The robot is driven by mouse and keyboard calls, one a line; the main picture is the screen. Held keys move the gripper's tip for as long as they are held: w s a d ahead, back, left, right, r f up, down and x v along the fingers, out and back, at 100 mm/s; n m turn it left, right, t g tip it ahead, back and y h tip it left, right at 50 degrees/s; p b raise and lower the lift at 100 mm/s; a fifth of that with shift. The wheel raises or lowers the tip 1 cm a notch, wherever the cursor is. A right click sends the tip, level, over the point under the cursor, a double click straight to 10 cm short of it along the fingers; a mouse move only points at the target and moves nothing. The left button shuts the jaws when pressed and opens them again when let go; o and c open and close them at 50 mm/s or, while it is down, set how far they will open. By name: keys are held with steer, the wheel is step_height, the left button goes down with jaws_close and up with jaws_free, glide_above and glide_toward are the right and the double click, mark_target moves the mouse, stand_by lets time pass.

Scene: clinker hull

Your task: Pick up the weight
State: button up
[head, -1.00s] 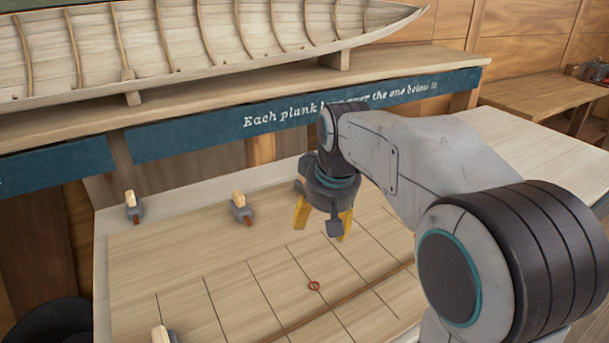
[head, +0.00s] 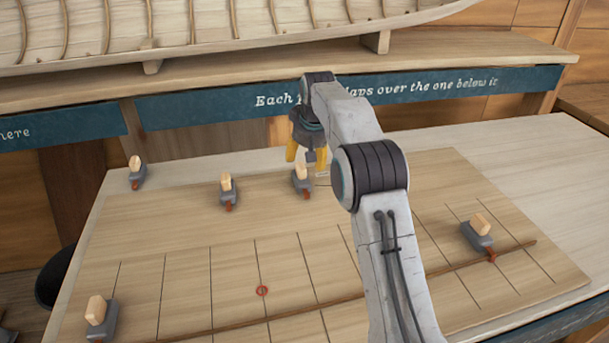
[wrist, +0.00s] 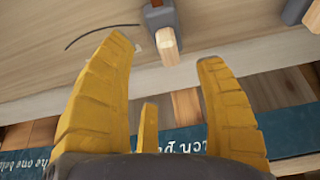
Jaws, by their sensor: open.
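Several weights, each a grey block with a pale wooden handle and a reddish tip, sit on the plank board. Three are along its back edge: a left one (head: 137,175), a middle one (head: 228,192) and a right one (head: 302,181). Others are at the front left (head: 101,320) and right (head: 479,238). My gripper (head: 307,155) is open and empty, just behind and above the right one of the back row. In the wrist view, one weight (wrist: 159,16) shows beyond and between the open yellow fingers (wrist: 166,48), with its handle towards me. Another weight (wrist: 294,10) is partly cut off at upper right.
The board (head: 200,260) has ruled lines, a small red ring (head: 262,290) and a long thin strip (head: 455,262). Behind the table, a shelf with a blue lettered band (head: 220,105) carries a wooden hull (head: 200,30). The table's right side (head: 530,150) is clear.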

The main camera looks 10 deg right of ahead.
mark_target(304, 166)
steer(key=shift+p+x, duration=0.45)
steer(key=shift+x, duration=0.5)
steer(key=f+p, duration=0.1)
steer(key=p, duration=0.1)
steer(key=w+f+p, duration=0.1)
steer(key=shift+w+a+p, duration=0.2)
steer(key=shift+p, duration=0.15)
steer(key=shift+p+x, duration=1.15)
steer(key=shift+x, duration=0.3)
steer(key=shift+o, duration=0.2)
steer(key=shift+s, duration=0.1)
jaws_close()
steer(key=shift+r, duration=0.15)
